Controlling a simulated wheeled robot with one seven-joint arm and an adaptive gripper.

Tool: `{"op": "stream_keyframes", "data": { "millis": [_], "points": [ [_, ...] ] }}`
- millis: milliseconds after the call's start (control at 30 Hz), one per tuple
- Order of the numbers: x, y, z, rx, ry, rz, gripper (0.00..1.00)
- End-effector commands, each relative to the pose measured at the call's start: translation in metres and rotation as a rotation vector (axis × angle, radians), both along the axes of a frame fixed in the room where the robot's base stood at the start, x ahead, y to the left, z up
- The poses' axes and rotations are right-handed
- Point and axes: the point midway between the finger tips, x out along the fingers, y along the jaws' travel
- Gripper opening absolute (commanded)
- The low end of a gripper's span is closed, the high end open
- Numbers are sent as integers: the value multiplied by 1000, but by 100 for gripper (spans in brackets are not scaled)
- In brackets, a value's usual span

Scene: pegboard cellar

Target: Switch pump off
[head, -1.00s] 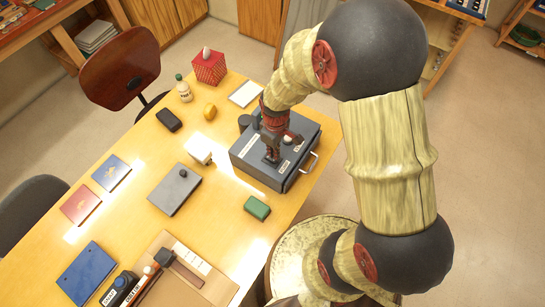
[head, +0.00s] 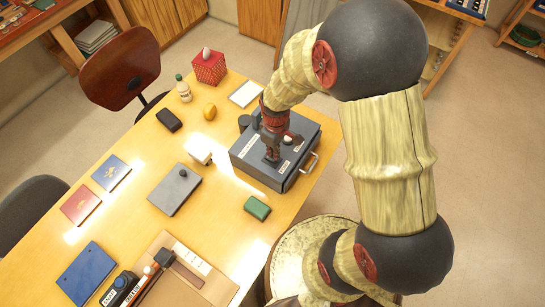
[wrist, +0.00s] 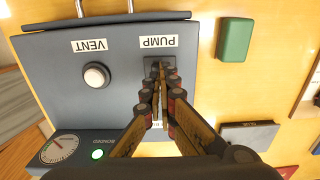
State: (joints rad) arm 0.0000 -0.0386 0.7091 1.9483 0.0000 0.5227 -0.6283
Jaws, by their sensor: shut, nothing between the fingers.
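The dark grey control box (head: 250,166) stands at the right side of the yellow table. In the wrist view its top (wrist: 50,80) carries a label reading PUMP (wrist: 159,41) and a label reading VENT (wrist: 89,45). A round white knob (wrist: 96,75) sits below the VENT label. My gripper (wrist: 161,72) is shut and empty, its fingertips over a dark plate (wrist: 153,60) beside the PUMP label. The fingers hide the pump switch, so its position and any contact cannot be told. In the head view my gripper (head: 271,158) points down at the box.
A gauge (wrist: 59,148) and a lit green lamp (wrist: 97,154) adjoin the box. A green block (head: 257,207), a grey case with a knob (head: 174,190) and a small white box (head: 200,157) lie nearby. A metal handle (head: 309,163) sticks out of the box's front.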

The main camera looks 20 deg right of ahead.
Motion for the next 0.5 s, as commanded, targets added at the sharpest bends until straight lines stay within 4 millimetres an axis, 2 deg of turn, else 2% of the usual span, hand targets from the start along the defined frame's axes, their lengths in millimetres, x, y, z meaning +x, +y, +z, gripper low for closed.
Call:
{"op": "stream_keyframes", "data": {
  "millis": [500],
  "points": [
    [0,0,-7,-1,1,0,0]
  ]
}}
